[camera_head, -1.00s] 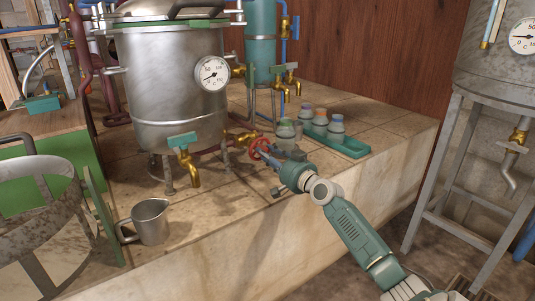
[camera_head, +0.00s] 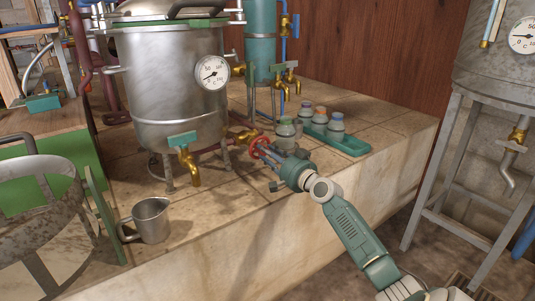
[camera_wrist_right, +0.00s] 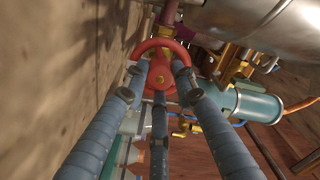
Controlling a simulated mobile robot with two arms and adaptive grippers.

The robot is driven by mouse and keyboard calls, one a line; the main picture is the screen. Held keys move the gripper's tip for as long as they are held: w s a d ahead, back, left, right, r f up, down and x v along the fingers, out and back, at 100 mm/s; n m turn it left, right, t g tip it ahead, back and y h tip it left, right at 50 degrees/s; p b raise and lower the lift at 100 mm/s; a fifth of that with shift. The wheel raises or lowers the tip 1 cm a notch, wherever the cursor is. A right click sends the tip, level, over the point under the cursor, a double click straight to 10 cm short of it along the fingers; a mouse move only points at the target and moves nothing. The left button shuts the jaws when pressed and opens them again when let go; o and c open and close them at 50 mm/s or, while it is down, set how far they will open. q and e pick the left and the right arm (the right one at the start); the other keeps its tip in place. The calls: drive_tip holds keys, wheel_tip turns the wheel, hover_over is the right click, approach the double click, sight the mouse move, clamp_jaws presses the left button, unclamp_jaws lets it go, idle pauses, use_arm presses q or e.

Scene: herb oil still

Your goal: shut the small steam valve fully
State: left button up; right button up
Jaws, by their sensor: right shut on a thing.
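The small steam valve has a red handwheel (camera_head: 257,147) on a brass body (camera_head: 240,137), low at the right of the steel still pot. My right gripper (camera_head: 266,156) reaches it from the front right, with its fingers at the wheel. In the right wrist view the red wheel (camera_wrist_right: 158,88) sits among the tips of my three blue-grey fingers (camera_wrist_right: 155,75), which are closed on its rim. The fingers hide part of the wheel, and how far the valve is turned cannot be told. My left gripper does not show.
The steel pot (camera_head: 170,90) with a dial gauge (camera_head: 212,72) stands behind the valve. A green tray (camera_head: 352,147) of capped jars is close to the right of my gripper. A metal mug (camera_head: 151,220) stands at the counter's front left. The tiled counter between mug and gripper is clear.

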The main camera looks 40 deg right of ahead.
drive_tip(key=o, duration=1.2)
drive_tip(key=shift+c, duration=0.2)
drive_tip(key=s, duration=0.4)
drive_tip(key=s+a, duration=0.1)
drive_tip(key=s, duration=0.7)
drive_tip(key=shift+a, duration=0.15)
drive_tip(key=shift+a, duration=0.1)
